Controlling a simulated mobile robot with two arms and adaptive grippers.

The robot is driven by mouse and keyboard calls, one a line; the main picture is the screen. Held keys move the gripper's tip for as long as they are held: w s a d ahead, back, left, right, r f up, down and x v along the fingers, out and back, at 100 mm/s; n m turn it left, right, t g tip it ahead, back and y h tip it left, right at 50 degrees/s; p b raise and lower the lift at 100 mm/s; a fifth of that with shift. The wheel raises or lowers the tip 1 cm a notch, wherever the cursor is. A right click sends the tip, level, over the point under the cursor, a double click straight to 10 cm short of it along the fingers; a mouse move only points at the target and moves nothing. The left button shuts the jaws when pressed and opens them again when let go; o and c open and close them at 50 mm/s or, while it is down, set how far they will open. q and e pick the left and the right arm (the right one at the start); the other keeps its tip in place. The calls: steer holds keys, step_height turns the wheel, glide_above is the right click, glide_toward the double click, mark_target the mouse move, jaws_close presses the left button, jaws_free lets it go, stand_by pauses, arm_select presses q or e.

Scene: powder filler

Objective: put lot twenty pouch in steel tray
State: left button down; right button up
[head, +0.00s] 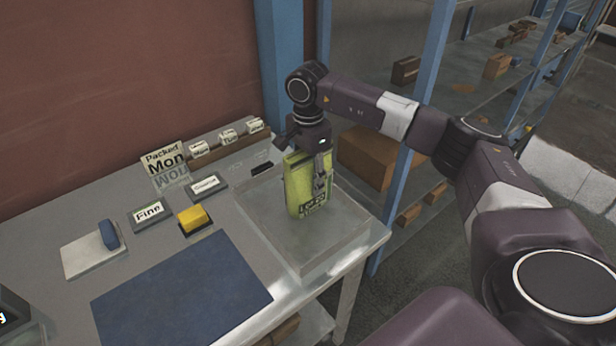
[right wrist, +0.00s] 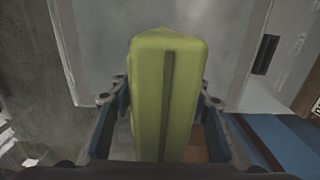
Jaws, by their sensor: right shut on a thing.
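The lot twenty pouch (head: 297,187) is yellow-green with a dark printed label near its lower end, which I can only partly read. My right gripper (head: 318,172) is shut on it and holds it upright over the steel tray (head: 258,222). In the right wrist view the pouch (right wrist: 165,90) stands between the two fingers. The tray is a shallow grey square tray at the right end of the table. I cannot tell whether the pouch's bottom touches the tray floor. The tray looks otherwise empty. My left gripper is not in view.
A blue mat (head: 180,290) lies left of the tray. Behind it are a yellow block (head: 193,217), a "Fine" sign (head: 150,212), another small sign (head: 207,186) and a "Packed Mon" card (head: 165,165). A blue post (head: 408,175) and shelves stand right of the table.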

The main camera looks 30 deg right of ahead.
mark_target(298, 166)
steer(key=o, duration=1.4)
step_height(298, 166, up, 11)
steer(key=b, duration=0.3)
steer(key=shift+b, duration=0.35)
steer(key=shift+r, duration=0.55)
